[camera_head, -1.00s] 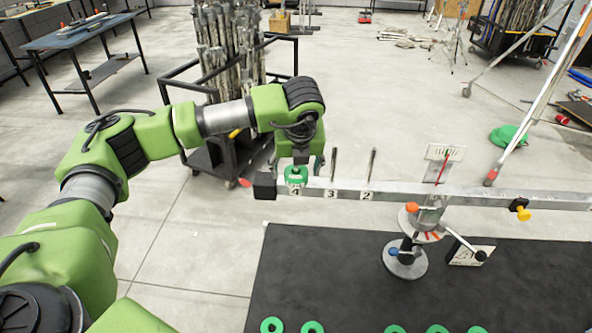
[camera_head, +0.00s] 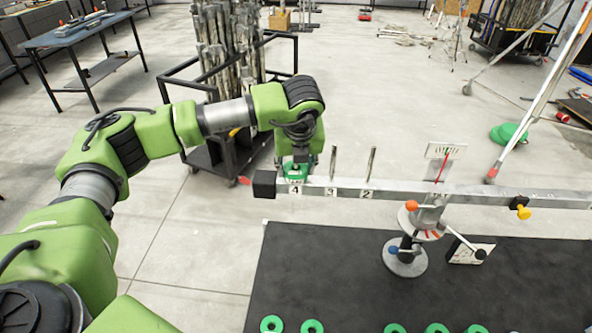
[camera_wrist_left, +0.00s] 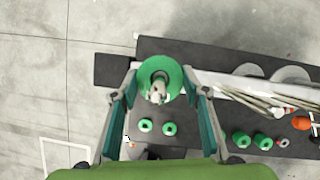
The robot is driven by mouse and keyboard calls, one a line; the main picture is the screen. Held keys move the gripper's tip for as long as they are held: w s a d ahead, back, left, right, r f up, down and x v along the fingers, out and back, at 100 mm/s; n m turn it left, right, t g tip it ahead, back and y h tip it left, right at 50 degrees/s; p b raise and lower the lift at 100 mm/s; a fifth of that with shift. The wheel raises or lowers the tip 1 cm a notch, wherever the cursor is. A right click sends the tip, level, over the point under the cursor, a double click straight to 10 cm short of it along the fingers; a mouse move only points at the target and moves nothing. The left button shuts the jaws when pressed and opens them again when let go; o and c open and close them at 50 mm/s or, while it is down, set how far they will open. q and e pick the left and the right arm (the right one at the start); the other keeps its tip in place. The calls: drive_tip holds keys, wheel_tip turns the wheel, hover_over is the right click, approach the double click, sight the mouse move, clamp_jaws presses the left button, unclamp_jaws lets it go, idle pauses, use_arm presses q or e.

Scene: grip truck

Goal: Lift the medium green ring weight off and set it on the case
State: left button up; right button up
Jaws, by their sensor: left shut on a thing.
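The green ring weight (camera_head: 293,175) is at the left end of the long metal beam (camera_head: 400,192), just above the label 4. In the left wrist view the ring (camera_wrist_left: 147,70) is seen from above, around a pale peg. My left gripper (camera_head: 295,165) is above the beam end. In the wrist view its fingers (camera_wrist_left: 158,82) stand on both sides of the ring and are shut on it. The black case top (camera_head: 330,260) lies below the beam. I cannot tell whether the ring is clear of the beam. My right gripper is out of view.
Two bare pegs (camera_head: 333,163) stand beside the ring at labels 3 and 2. The scale stand (camera_head: 405,258) is on the black top. Several green rings (camera_head: 312,327) lie at its front edge. A black cart (camera_head: 215,155) with poles stands behind my arm.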

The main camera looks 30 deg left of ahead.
use_arm(q)
wheel_tip(320, 180, up, 16)
drive_tip(key=b, duration=0.4)
drive_tip(key=shift+r, duration=0.15)
wheel_tip(320, 180, up, 15)
drive_tip(key=p, duration=1.1)
idle(0.7)
idle(0.5)
